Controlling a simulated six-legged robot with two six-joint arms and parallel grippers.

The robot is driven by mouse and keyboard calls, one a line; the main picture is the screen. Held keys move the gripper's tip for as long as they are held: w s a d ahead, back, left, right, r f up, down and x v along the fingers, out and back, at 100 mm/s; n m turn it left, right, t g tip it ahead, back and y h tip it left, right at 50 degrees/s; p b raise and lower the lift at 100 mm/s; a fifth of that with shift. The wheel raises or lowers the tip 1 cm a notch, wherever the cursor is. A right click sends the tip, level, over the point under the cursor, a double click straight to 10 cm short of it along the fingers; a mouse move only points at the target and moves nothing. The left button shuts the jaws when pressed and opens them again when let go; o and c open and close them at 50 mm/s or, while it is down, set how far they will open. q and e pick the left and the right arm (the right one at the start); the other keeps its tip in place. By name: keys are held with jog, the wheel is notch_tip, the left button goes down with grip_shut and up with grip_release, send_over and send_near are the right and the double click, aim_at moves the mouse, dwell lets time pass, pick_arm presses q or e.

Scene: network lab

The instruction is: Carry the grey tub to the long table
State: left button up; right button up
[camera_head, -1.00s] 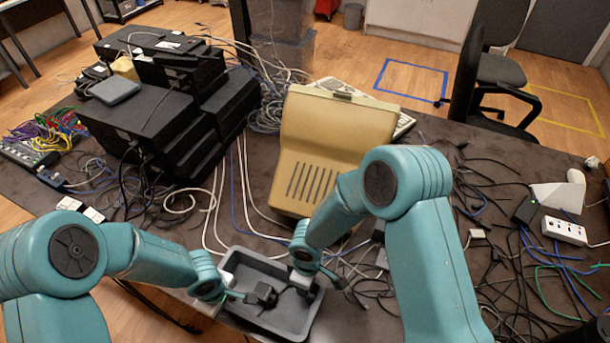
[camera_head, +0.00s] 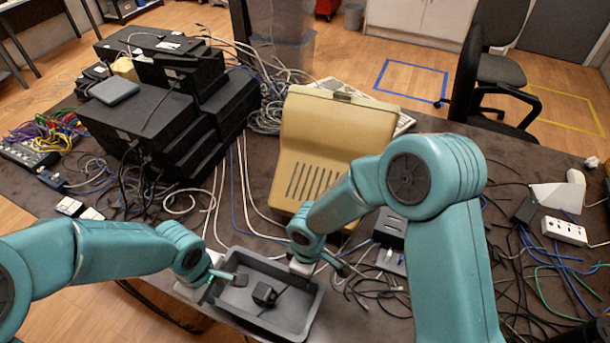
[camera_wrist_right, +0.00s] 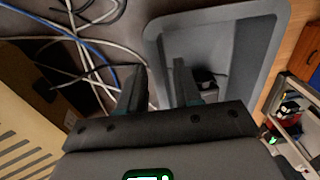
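The grey tub (camera_head: 309,309) sits near the front edge of the cluttered dark table, with a small black block (camera_head: 264,294) and its cord inside. My left gripper (camera_head: 222,284) is at the tub's left wall, with its fingers apart, one over the inside and one outside. My right gripper (camera_head: 322,267) is at the right wall. In the right wrist view, its fingers (camera_wrist_right: 160,88) are apart on either side of the tub's rim (camera_wrist_right: 153,35). Whether any finger touches the wall is hidden. Which table is the long one I cannot tell.
A beige computer case (camera_head: 318,150) stands just behind the tub. Stacked black devices (camera_head: 170,105) fill the back left. Loose cables (camera_head: 375,285) and a white power strip (camera_head: 564,230) lie to the right. Another table (camera_head: 8,20) shows at far left.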

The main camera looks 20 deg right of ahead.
notch_tip(320, 180, up, 6)
jog(key=shift+d, duration=0.1)
dwell(0.6)
